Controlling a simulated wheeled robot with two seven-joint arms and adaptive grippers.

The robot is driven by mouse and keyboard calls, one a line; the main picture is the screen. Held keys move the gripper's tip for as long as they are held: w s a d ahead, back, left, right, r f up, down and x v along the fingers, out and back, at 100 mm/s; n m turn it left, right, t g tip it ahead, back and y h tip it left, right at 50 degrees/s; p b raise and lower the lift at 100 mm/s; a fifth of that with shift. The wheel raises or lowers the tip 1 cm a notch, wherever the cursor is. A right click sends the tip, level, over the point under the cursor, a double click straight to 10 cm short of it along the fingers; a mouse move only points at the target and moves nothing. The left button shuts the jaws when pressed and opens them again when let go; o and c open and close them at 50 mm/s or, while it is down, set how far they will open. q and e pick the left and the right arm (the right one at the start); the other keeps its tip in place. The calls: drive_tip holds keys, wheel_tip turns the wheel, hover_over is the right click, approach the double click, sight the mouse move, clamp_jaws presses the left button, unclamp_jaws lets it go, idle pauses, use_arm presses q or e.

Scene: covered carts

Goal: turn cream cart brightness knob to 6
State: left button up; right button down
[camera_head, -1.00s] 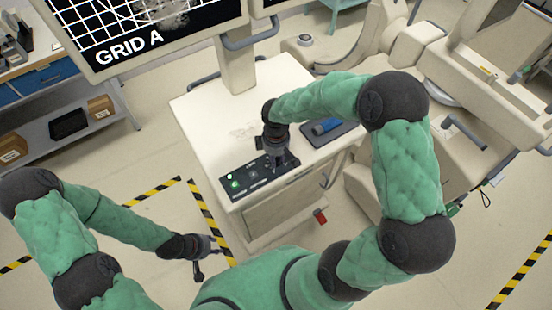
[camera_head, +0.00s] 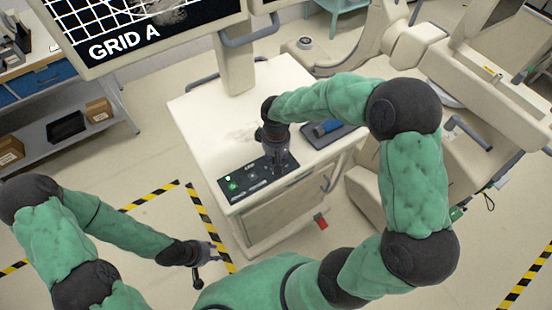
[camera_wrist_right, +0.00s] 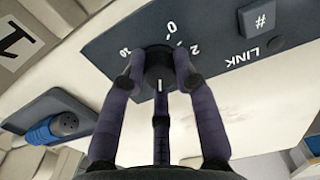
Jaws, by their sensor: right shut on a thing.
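The cream cart (camera_head: 207,108) stands in the middle of the head view, with a dark control panel (camera_head: 234,189) on its near edge. In the right wrist view the dark round knob (camera_wrist_right: 158,66) sits on that panel (camera_wrist_right: 115,45). Its white pointer line faces the gripper; the marks 10, 0 and 2 show on the far side, and other marks are hidden. My right gripper (camera_wrist_right: 156,72) is shut on the knob, its fingers around the sides. In the head view it (camera_head: 275,170) hides the knob. My left gripper (camera_head: 209,264) is open and empty, low and left of the cart.
A dark tray (camera_head: 341,132) with a blue handheld item (camera_head: 326,127) lies right of my right gripper on the cart top. A monitor (camera_head: 150,35) reading GRID A stands behind. A shelf (camera_head: 60,115) with boxes is at left. Floor around my left gripper is clear.

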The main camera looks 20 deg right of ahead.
drive_tip(key=shift+w+r, duration=0.1)
idle(0.3)
drive_tip(key=c, duration=0.9)
unclamp_jaws()
drive_tip(key=shift+c, duration=0.2)
wheel_tip(320, 180, up, 12)
